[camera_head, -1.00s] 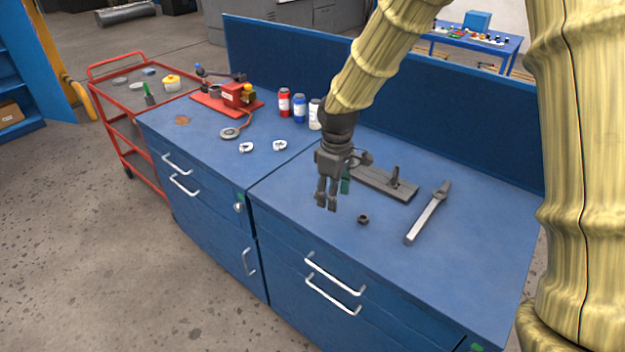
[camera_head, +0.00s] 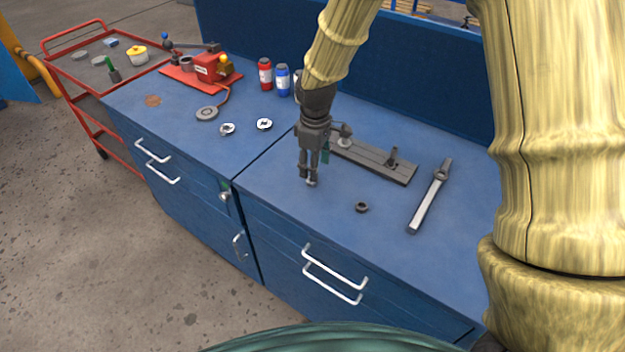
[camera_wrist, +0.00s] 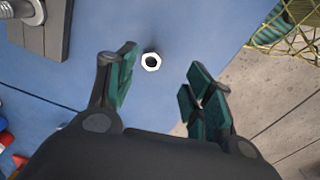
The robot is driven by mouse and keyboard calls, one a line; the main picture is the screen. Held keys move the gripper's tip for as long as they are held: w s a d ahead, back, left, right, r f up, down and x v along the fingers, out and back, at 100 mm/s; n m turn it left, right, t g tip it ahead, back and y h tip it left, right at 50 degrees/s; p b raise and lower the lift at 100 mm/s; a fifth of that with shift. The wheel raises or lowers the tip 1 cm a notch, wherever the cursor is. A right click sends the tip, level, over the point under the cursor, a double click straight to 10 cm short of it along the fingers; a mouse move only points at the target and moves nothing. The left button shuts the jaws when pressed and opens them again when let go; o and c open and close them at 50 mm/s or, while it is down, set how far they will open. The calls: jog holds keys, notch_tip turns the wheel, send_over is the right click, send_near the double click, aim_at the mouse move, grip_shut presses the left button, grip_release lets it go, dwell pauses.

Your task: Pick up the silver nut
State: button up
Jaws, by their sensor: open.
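A hex nut (camera_head: 361,207) lies flat on the blue workbench, between a dark plate fixture and the bench's front edge. It looks dark in the head view; what appears to be the same nut (camera_wrist: 151,61) looks silver with a dark hole in the wrist view. My gripper (camera_head: 310,182) points down over the bench, to the left of the nut in the head view. In the wrist view my gripper (camera_wrist: 161,74) has its teal-padded fingers spread, with nothing between them. The nut shows beyond the fingertips, nearer the left finger.
A dark plate fixture (camera_head: 375,160) stands behind the nut. A long wrench-like tool (camera_head: 431,197) lies to its right. Two small silver parts (camera_head: 227,129) (camera_head: 265,124), bottles (camera_head: 283,80) and a red device (camera_head: 207,68) are further left. Bench surface around the nut is clear.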

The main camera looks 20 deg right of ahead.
aim_at(313, 183)
jog(key=w+f, duration=0.1)
jog(key=f, duration=0.1)
jog(key=w+f+p, duration=0.1)
jog(key=w+f, duration=0.1)
jog(key=shift+s+f+p, duration=0.55)
jog(key=shift+f, duration=0.1)
jog(key=shift+s+f, duration=0.3)
jog(key=shift+s, duration=0.2)
jog(key=shift+w+f, duration=0.55)
jog(key=shift+f, duration=0.2)
jog(key=shift+s+r, duration=0.25)
jog(key=shift+s, duration=0.05)
jog(key=shift+c, duration=1)
jog(key=c, duration=0.9)
